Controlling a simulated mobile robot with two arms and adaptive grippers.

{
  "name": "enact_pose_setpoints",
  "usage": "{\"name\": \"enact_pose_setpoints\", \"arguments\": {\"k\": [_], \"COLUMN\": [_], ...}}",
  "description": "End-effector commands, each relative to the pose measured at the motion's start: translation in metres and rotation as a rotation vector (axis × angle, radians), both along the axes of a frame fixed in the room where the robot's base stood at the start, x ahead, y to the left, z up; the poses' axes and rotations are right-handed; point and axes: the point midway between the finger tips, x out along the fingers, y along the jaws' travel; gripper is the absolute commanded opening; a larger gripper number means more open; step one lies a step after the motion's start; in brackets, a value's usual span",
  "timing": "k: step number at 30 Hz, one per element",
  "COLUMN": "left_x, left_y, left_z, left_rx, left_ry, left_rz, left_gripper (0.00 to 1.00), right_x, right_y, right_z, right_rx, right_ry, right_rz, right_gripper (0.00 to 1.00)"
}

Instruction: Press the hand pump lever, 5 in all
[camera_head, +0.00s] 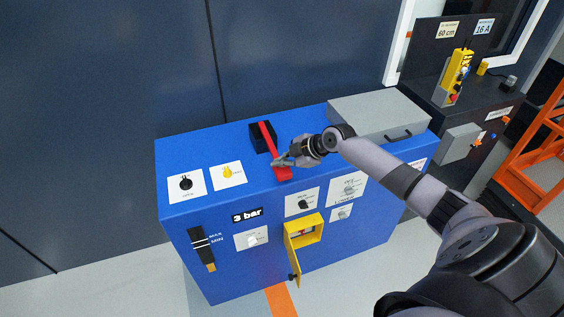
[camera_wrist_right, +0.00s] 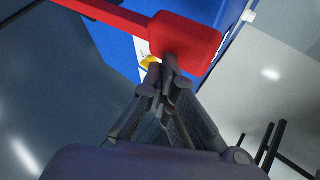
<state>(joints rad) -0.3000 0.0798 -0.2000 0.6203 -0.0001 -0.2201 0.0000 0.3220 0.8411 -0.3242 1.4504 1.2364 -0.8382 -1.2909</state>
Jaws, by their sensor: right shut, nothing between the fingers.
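The hand pump lever is a red bar (camera_head: 267,138) on top of the blue cabinet (camera_head: 318,125). It rises from a black block (camera_head: 260,140) and ends in a wide red grip (camera_head: 283,174) near the cabinet's front edge. My right gripper (camera_head: 279,162) is shut and empty, right at the lever's grip end. In the right wrist view the red grip (camera_wrist_right: 186,42) is just beyond my fingertips (camera_wrist_right: 162,72). I cannot tell whether they touch it. My left gripper is not in view.
The cabinet top has a black knob (camera_head: 186,184), a yellow knob (camera_head: 227,172) and a grey lidded box (camera_head: 378,112). A dark cabinet with a yellow pendant (camera_head: 458,72) and an orange frame (camera_head: 540,150) stand at right.

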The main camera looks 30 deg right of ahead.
Motion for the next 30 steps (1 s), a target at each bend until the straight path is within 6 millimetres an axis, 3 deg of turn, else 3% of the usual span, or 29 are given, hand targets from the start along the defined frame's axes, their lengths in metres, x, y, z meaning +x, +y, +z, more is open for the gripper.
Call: {"name": "enact_pose_setpoints", "arguments": {"k": [30], "left_x": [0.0], "left_y": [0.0], "left_z": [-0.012], "left_rx": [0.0], "left_ry": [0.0], "left_rz": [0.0], "left_gripper": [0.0], "right_x": [-0.001], "right_y": [0.0], "right_z": [-0.015], "right_rx": [0.0], "right_ry": [0.005], "right_rz": [0.0], "right_gripper": [0.0]}}
